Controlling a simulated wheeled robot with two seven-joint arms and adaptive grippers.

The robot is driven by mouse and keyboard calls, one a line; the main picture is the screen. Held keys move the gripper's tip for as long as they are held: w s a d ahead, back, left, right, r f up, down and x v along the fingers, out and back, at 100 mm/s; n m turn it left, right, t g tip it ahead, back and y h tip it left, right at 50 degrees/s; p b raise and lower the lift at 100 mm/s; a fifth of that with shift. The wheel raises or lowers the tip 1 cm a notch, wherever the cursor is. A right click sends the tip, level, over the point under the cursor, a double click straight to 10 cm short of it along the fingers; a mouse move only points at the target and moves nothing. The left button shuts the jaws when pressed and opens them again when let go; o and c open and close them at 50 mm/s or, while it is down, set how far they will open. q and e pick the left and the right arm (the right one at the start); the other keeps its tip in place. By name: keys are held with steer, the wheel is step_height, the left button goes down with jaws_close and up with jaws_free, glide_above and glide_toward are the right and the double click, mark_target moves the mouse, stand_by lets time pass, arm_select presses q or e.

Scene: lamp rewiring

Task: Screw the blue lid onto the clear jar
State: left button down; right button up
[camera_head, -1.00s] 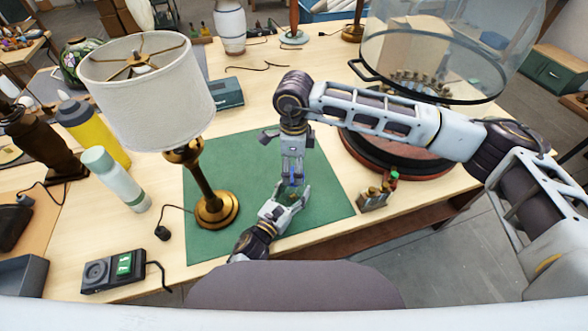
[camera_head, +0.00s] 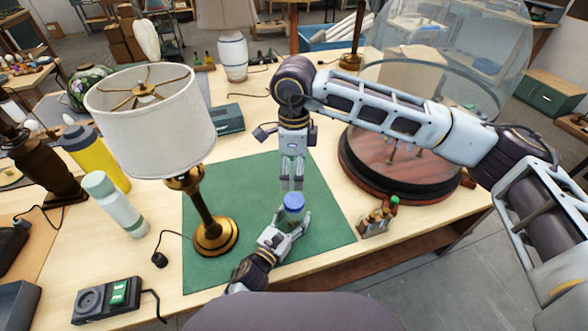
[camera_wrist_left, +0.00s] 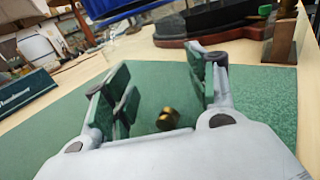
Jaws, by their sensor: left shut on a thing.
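The blue lid (camera_head: 293,202) sits level on top of the clear jar, over the green mat (camera_head: 237,172). My left gripper (camera_head: 290,222) comes in from the lower left and is shut around the jar. The jar is hard to make out in the head view. In the left wrist view its clear wall barely shows between the finger pads, with a small brass piece (camera_wrist_left: 167,120) seen there. My right gripper (camera_head: 291,183) points down just above the lid, its fingers slightly apart with nothing visible between them. How tightly the lid is seated cannot be told.
A lamp (camera_head: 213,235) with a white shade stands left on the mat. A black and green device (camera_head: 107,299) lies front left.

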arm_select(q)
steer(key=shift+c, duration=2)
jaws_free()
steer(key=shift+s+a, duration=0.1)
steer(key=shift+v, duration=5.85)
steer(key=shift+s+f, duration=0.1)
